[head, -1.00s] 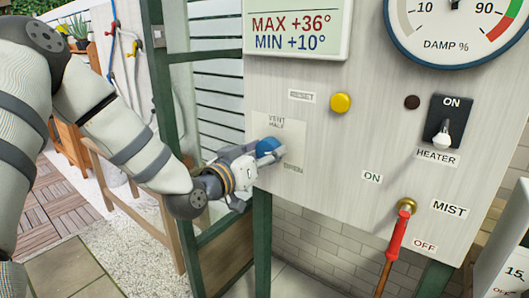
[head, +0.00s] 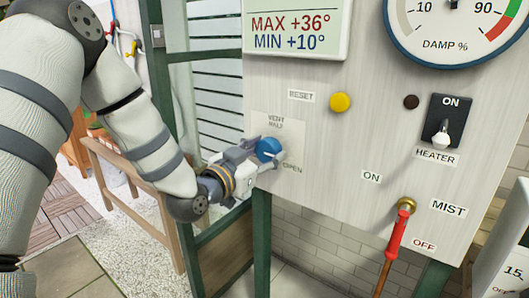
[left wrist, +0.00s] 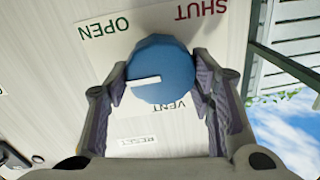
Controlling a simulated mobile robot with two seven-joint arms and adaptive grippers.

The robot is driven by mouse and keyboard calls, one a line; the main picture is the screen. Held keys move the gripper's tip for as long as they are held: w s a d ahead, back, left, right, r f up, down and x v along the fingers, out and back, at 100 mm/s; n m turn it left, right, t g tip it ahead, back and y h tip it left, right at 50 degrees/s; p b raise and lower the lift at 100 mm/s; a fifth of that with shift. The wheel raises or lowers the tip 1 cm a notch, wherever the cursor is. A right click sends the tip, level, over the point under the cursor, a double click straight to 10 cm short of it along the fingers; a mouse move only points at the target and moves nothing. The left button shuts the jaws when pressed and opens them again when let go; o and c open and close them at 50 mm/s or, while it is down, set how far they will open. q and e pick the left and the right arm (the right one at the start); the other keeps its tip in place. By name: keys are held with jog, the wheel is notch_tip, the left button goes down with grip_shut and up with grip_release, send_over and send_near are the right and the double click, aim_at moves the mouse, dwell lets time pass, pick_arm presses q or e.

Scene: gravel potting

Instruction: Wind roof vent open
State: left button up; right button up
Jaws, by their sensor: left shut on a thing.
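The blue vent knob (head: 268,148) sits on a pale label plate on the control panel. My left gripper (head: 263,154) is shut on it, one finger on either side. In the left wrist view the knob (left wrist: 165,62) is between the finger pads, and its white pointer mark (left wrist: 145,80) points left, below the OPEN label (left wrist: 104,26). In the head view SHUT is hidden behind my gripper. My right gripper is not in view. The roof vent itself cannot be made out.
Right of the knob are a yellow button (head: 340,102), a black heater switch (head: 441,122) and a red mist lever (head: 397,235). A green post (head: 263,245) stands below the panel. A wooden bench (head: 135,195) is behind my left arm.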

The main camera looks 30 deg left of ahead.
pick_arm(q)
jog(key=shift+r, duration=0.15)
jog(key=o, duration=1.2)
jog(key=shift+c, duration=0.2)
jog(key=shift+s, duration=0.25)
jog(key=s, duration=0.7)
jog(key=shift+a, duration=0.15)
